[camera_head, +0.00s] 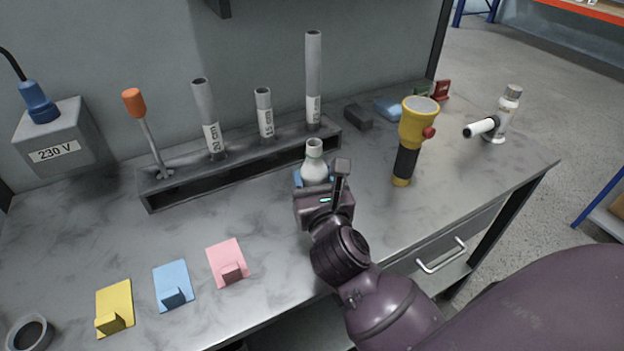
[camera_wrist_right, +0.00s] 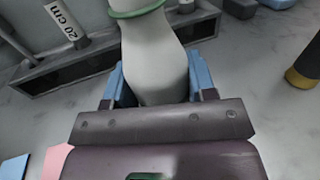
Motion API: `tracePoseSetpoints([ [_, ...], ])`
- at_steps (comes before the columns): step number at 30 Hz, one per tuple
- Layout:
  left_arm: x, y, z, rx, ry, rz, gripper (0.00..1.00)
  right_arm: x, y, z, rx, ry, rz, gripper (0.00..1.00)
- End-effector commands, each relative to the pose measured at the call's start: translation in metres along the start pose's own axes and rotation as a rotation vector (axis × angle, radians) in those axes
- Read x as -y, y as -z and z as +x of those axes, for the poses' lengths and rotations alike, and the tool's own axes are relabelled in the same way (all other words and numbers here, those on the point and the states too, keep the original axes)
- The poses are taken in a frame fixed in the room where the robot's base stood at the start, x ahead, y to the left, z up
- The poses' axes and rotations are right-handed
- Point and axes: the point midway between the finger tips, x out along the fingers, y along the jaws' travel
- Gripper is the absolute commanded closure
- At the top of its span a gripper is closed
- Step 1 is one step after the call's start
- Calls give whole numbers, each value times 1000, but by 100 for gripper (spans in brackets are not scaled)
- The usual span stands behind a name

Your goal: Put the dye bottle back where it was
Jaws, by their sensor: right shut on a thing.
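A white bottle (camera_head: 314,168) with a green ring around its neck is upright near the middle of the bench, in front of the grey rack; I take it for the dye bottle. My right gripper (camera_head: 313,180) is shut on its body. In the right wrist view, the bottle (camera_wrist_right: 150,55) stands between the two blue fingers of my right gripper (camera_wrist_right: 158,85), and its base is hidden. I cannot tell whether it touches the bench. My left gripper is not in view.
A grey rack (camera_head: 245,173) with several tubes and an orange-handled tool (camera_head: 136,104) stands behind. A yellow flashlight (camera_head: 417,125) stands right of the bottle. Yellow (camera_head: 119,300), blue (camera_head: 172,278) and pink (camera_head: 226,254) plates lie front left. A white device (camera_head: 505,112) stands far right.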

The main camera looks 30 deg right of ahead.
Motion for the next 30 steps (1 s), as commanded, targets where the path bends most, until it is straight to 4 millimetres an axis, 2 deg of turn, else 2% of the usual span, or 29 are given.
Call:
tracePoseSetpoints([
  [11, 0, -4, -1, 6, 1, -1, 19, 0, 2, 0, 2, 0, 0, 77],
  [12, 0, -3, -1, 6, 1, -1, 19, 0, 2, 0, 2, 0, 1, 44],
  [16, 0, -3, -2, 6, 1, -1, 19, 0, 2, 0, 2, 0, 1, 24],
  [27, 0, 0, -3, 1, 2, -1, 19, 0, -4, 0, 5, -1, 2, 24],
  [30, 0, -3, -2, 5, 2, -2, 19, 0, -1, -10, 1, -1, 1, 24],
])
